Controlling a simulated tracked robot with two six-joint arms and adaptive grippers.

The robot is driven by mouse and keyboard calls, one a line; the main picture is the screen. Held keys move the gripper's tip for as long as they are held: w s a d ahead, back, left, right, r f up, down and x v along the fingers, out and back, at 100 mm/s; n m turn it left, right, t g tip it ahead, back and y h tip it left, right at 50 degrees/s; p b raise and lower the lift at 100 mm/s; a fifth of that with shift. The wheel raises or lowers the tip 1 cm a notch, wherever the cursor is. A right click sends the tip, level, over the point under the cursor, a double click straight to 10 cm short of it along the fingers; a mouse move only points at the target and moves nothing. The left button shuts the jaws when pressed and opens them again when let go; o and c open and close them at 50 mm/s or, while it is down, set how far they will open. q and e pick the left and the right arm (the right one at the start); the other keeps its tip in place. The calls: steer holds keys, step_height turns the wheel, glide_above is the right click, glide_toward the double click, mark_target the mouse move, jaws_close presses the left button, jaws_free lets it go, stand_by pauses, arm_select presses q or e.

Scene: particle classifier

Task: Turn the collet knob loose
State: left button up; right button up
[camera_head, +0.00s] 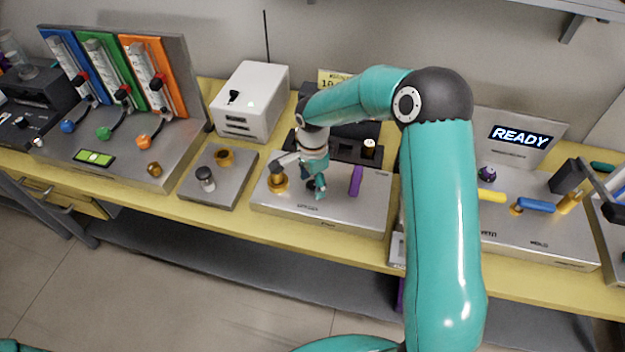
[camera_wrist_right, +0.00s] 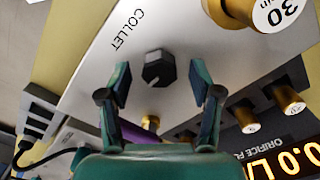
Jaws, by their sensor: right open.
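The collet knob (camera_wrist_right: 158,68) is a small black knob with a pale pointer mark on a metal plate, beside the printed word COLLET in the right wrist view. My right gripper (camera_wrist_right: 160,90) is open, with a finger on each side in the picture and the knob showing between and just beyond the tips. I see no finger touching it. In the head view my right gripper (camera_head: 315,183) reaches down over the middle metal panel (camera_head: 340,208), and the knob is hidden there. My left gripper is not in view.
A brass knob (camera_head: 277,183) stands close left of the gripper, and a purple handle (camera_head: 356,180) stands to its right. The right wrist view shows a brass drum marked 30 (camera_wrist_right: 275,12) and smaller brass knobs (camera_wrist_right: 287,98). A READY screen (camera_head: 520,136) is farther right.

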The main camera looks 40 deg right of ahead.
steer(key=c, duration=1.1)
steer(key=shift+c, duration=0.2)
steer(key=shift+f, duration=0.1)
